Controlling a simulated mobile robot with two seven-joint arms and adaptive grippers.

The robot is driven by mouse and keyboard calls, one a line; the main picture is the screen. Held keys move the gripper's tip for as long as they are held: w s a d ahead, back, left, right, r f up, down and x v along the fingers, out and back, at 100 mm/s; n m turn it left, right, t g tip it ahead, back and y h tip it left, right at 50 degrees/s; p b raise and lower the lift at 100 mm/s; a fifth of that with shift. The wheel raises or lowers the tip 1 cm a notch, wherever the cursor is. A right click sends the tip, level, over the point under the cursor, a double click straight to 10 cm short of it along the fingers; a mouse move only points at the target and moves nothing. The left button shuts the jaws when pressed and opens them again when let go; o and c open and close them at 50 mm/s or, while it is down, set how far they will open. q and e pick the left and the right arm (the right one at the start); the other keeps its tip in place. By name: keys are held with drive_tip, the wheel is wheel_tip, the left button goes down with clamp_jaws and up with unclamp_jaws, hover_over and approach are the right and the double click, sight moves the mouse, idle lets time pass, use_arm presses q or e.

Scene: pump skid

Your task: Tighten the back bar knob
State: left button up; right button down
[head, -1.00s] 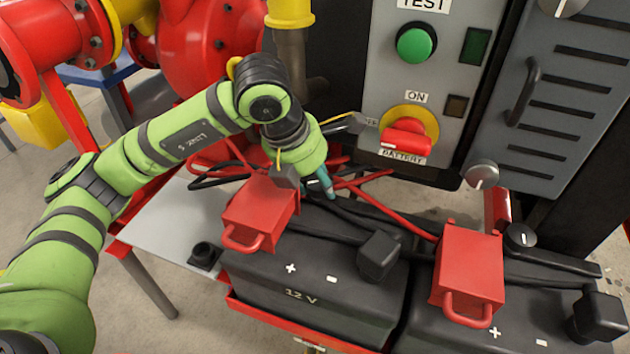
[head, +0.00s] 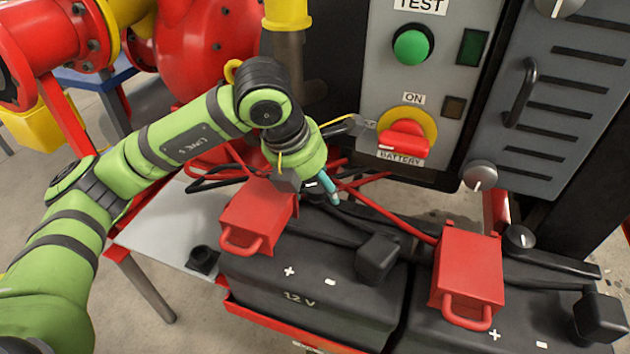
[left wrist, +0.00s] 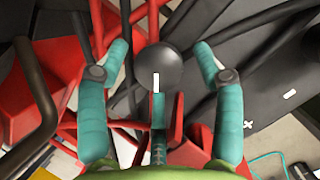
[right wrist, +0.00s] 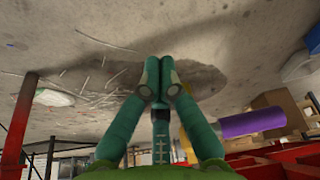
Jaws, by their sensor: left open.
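A dark round knob (left wrist: 157,68) with a white pointer line lies between the fingers of my left gripper (left wrist: 161,46) in the left wrist view. The fingers are open, one on each side, with visible gaps to the knob. In the head view my left gripper (head: 326,189) points down behind the batteries, among the cables, and largely hides this knob. A second black knob with a white line (head: 520,237) sits farther right, behind the right battery. My right gripper (right wrist: 158,70) has its fingertips together, with nothing seen between them; it is outside the head view.
Red terminal covers (head: 258,217) and (head: 468,272) stand on the black batteries (head: 305,300). Red and black cables run around my left gripper. The control panel with its red battery switch (head: 405,138) rises behind. Bare floor shows in the right wrist view.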

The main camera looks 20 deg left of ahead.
sight(315, 186)
use_arm(q)
wheel_tip(315, 186, up, 10)
idle(0.5)
